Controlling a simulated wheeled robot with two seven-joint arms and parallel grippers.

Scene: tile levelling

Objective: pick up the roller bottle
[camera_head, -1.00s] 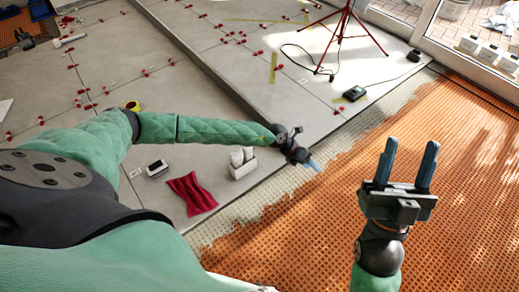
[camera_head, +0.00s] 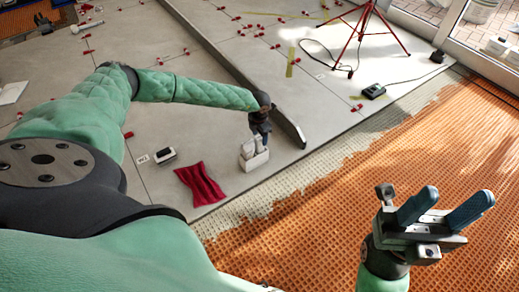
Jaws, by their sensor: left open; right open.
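A small white holder (camera_head: 256,163) stands on the grey tiles near their edge. Pale bottle-like things (camera_head: 249,149) stick up from it; which of them is the roller bottle I cannot tell. My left gripper (camera_head: 260,133) points down right over the holder, at the tops of these things. Its fingers are small and partly hidden, and I see nothing lifted. My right gripper (camera_head: 444,207) is open and empty, with its two blue fingers apart, over the orange matting at lower right.
A red cloth (camera_head: 200,184) and a white-and-black device (camera_head: 165,156) lie left of the holder. A red tripod (camera_head: 367,20) and a dark box (camera_head: 374,91) are further back. Orange matting (camera_head: 480,130) covers the right.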

